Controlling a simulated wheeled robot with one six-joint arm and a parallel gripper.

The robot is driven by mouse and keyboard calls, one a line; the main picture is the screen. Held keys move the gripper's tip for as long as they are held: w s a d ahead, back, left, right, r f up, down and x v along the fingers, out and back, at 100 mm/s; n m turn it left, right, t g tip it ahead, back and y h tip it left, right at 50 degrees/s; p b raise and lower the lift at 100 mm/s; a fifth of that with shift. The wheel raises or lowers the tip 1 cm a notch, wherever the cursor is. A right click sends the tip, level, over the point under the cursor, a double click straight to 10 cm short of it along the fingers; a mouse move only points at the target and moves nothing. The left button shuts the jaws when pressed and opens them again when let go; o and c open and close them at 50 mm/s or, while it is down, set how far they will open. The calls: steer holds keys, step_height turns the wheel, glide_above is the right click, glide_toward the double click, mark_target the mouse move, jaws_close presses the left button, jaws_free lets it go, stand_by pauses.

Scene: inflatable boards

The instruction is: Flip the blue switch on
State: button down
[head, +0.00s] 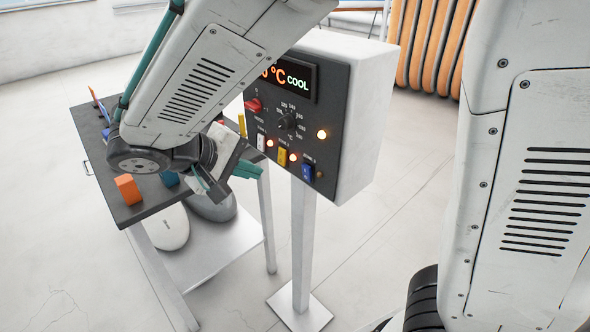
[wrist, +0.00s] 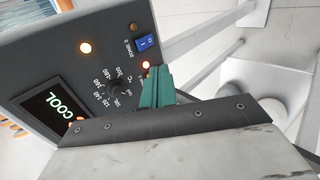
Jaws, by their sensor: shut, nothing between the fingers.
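The blue switch (head: 307,173) is the rightmost of three rocker switches along the bottom of the dark control panel (head: 335,120). It also shows in the wrist view (wrist: 146,43), labelled as a zone, beyond and above my fingertips. My gripper (head: 258,172) is shut and empty, to the left of the switches. In the wrist view its teal fingers (wrist: 156,82) point toward the panel, apart from the blue switch. An orange light (wrist: 145,64) glows next to the blue switch. The switch's exact tilt is too small to tell.
The panel also has a white switch (head: 261,142), a yellow switch (head: 282,157), a black dial (head: 286,121), a red knob (head: 254,105) and a lit display (head: 299,80). A post holds the box. A table (head: 130,206) with small objects stands left.

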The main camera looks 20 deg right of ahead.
glide_toward(305, 174)
steer(key=x, duration=0.5)
steer(key=shift+s+a+f, duration=0.15)
steer(key=shift+a+f, duration=0.05)
steer(key=shift+d+r, duration=0.1)
steer(key=shift+d, duration=0.35)
steer(key=shift+a, duration=0.1)
